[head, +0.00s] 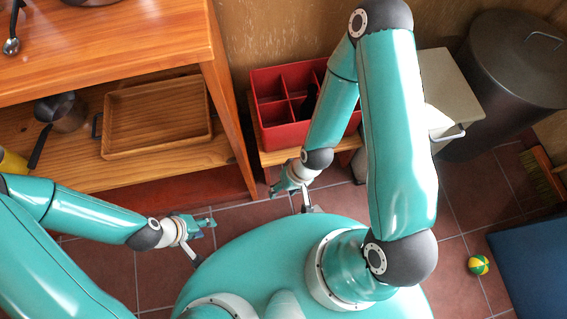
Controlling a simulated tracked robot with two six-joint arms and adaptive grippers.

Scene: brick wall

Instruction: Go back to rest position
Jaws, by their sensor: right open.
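My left gripper (204,241) is at the lower left of the head view, at the end of the teal arm coming in from the left. Its fingers are spread apart with nothing between them, above the tiled floor beside my base. My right gripper (291,199) is near the middle of the view, in front of the low wooden stand. It is open and empty, pointing down and left. Both arms are bent and close to my base.
A wooden shelf unit (225,95) with a wooden tray (160,85) stands at left. A red divided box (285,138) sits on the low stand (275,158). A dark bin (510,70), a blue mat (535,265) and a small ball (479,265) are at right.

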